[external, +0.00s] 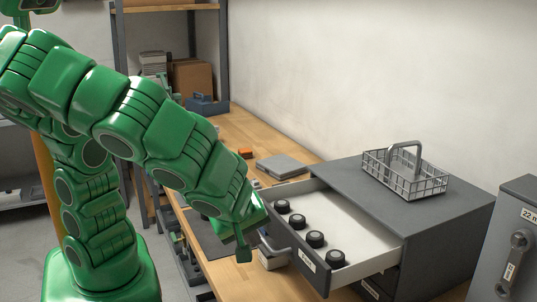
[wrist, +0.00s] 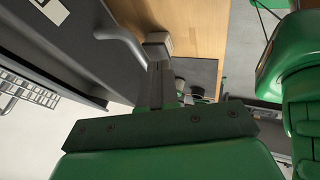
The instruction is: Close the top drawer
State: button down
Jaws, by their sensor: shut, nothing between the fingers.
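The top drawer (external: 366,255) of the dark grey cabinet (external: 345,183) stands pulled out. Several round black parts (external: 315,239) lie in its pale interior. Its front has a white label and a grey bar handle (external: 274,247). The handle also shows in the wrist view (wrist: 122,42), beside the dark drawer front (wrist: 75,38). My gripper (external: 243,246) is just left of the drawer front, near the handle. In the wrist view, my gripper's fingers (wrist: 162,84) are together and empty, near the handle's end. I cannot tell whether they touch it.
A wire basket (external: 404,175) stands on the cabinet top. The wooden bench (external: 228,130) runs behind, with a grey flat case (external: 281,166) on it. A grey box with a latch (external: 508,245) is at the right. A small box (external: 271,259) sits below the handle.

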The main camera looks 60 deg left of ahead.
jog(key=shift+w, duration=0.15)
send_near(332, 225)
jog(key=f, duration=0.1)
jog(key=a+f, duration=0.1)
jog(key=f, duration=0.2)
jog(key=shift+w+a, duration=0.3)
jog(key=shift+w, duration=0.45)
jog(key=shift+w+r, duration=0.15)
jog(key=shift+d, duration=0.1)
dwell(0.3)
jog(key=s, duration=0.4)
jog(key=shift+s+r, duration=0.1)
jog(key=shift+r, duration=0.25)
jog(key=v, duration=1)
jog(key=shift+s, duration=0.2)
jog(key=shift+f, duration=0.1)
